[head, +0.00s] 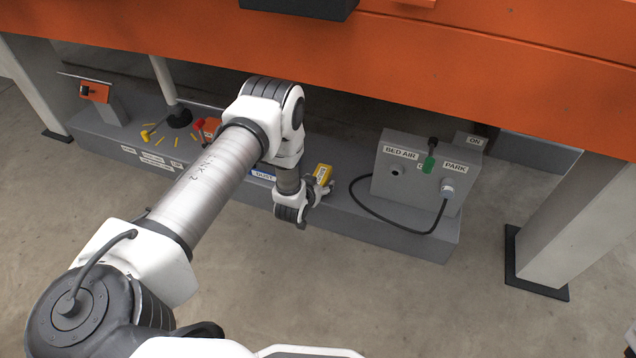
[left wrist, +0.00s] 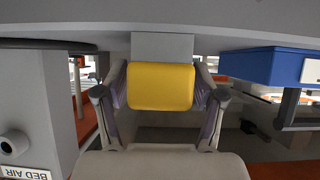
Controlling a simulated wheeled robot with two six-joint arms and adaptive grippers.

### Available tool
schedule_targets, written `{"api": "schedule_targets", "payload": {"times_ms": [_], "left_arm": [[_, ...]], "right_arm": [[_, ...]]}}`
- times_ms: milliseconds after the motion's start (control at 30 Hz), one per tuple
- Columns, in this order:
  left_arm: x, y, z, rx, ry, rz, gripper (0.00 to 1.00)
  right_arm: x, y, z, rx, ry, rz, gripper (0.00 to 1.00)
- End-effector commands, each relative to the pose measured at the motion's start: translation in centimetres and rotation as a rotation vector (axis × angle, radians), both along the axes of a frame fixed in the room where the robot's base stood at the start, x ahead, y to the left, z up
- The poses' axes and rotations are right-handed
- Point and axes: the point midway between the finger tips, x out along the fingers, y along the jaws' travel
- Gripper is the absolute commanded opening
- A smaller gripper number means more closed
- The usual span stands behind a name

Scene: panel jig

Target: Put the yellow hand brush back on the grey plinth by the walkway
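The yellow hand brush (head: 322,174) is at my left gripper (head: 308,192), over the long grey plinth (head: 415,241). In the left wrist view the brush's yellow body (left wrist: 160,87) fills the space between the two fingers of my left gripper (left wrist: 160,100), with a pad close against each side. A grey part (left wrist: 160,46) of the brush shows between the yellow body and the plinth surface (left wrist: 60,15). I cannot tell whether the brush rests on the plinth or hangs just above it. My right gripper is not in view.
A grey control box (head: 408,172) marked BED AIR and PARK, with a black cable, stands right of the brush. A blue DUST holder (head: 262,174) is on the left. An orange beam (head: 400,60) runs above the plinth. Open floor (head: 350,300) lies in front.

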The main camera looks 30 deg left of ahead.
Motion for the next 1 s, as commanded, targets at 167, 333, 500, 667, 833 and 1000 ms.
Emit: {"api": "schedule_targets", "payload": {"times_ms": [167, 333, 500, 667, 833, 1000], "left_arm": [[0.0, 0.0, 0.0, 0.0, 0.0, 0.0, 0.72], [-0.2, 0.0, 0.7, 0.0, 0.0, 0.0, 0.72], [-2.9, -0.7, 2.8, -0.001, 0.004, 0.0, 0.72], [-6.6, -1.5, 5.0, -0.001, 0.004, 0.0, 0.72], [-9.4, -2.1, 6.2, -0.001, 0.003, 0.0, 0.72], [-12.2, -4.4, 5.6, -0.031, 0.108, -0.023, 0.72]], "right_arm": [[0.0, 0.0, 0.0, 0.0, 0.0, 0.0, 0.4], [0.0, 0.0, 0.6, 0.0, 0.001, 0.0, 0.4], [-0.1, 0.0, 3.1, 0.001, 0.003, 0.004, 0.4], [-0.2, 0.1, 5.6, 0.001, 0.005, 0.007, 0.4], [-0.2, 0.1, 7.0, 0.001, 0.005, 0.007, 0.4], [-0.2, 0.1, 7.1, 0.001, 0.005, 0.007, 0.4]]}}
